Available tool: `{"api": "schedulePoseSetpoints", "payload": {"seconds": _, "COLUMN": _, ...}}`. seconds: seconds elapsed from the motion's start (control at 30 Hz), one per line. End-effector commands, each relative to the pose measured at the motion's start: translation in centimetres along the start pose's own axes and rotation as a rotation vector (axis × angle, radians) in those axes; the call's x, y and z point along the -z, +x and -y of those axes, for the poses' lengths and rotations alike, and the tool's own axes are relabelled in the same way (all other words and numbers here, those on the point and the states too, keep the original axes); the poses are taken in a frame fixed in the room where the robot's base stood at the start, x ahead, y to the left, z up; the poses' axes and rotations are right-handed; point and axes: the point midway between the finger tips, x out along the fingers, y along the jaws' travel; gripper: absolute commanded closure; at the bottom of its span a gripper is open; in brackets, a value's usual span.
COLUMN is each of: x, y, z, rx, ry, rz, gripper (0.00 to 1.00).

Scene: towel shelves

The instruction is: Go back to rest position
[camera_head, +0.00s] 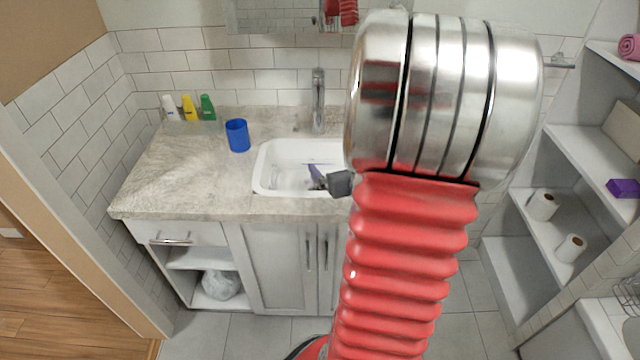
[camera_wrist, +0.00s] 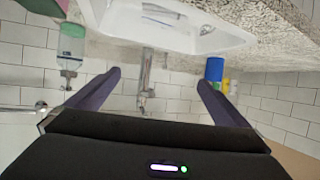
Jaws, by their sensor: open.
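My gripper (camera_wrist: 150,92) is open in the wrist view, with its two dark fingers apart and nothing between them. Beyond the fingers the wrist view shows the faucet (camera_wrist: 147,65) and the white sink (camera_wrist: 190,40), upside down. In the head view my red and silver arm stands in front of the counter and hides the right part of the sink (camera_head: 262,172). A grey and purple part of my gripper (camera_head: 318,176) shows over the sink, beside the arm.
A blue cup (camera_head: 237,135) stands on the counter (camera_head: 180,170) left of the sink, with several small bottles (camera_head: 189,107) behind it. White shelves (camera_head: 570,140) with toilet rolls (camera_head: 542,204) stand on the right. A soap dispenser (camera_wrist: 71,48) shows in the wrist view.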

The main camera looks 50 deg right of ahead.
Motion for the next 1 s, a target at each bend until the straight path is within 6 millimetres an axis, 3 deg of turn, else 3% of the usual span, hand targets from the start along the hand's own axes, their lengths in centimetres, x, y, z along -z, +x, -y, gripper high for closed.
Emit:
{"api": "schedulePoseSetpoints", "payload": {"seconds": 0.73, "x": 0.0, "y": 0.1, "z": 0.2, "rx": 0.005, "ry": -0.006, "rz": 0.001, "gripper": 0.00}}
{"api": "schedulePoseSetpoints", "payload": {"seconds": 0.87, "x": -1.0, "y": 0.1, "z": -0.1, "rx": -0.010, "ry": -0.021, "rz": 0.040, "gripper": 0.00}}
{"api": "schedulePoseSetpoints", "payload": {"seconds": 1.0, "x": -3.5, "y": -0.2, "z": -1.4, "rx": -0.062, "ry": -0.027, "rz": 0.144, "gripper": 0.00}}
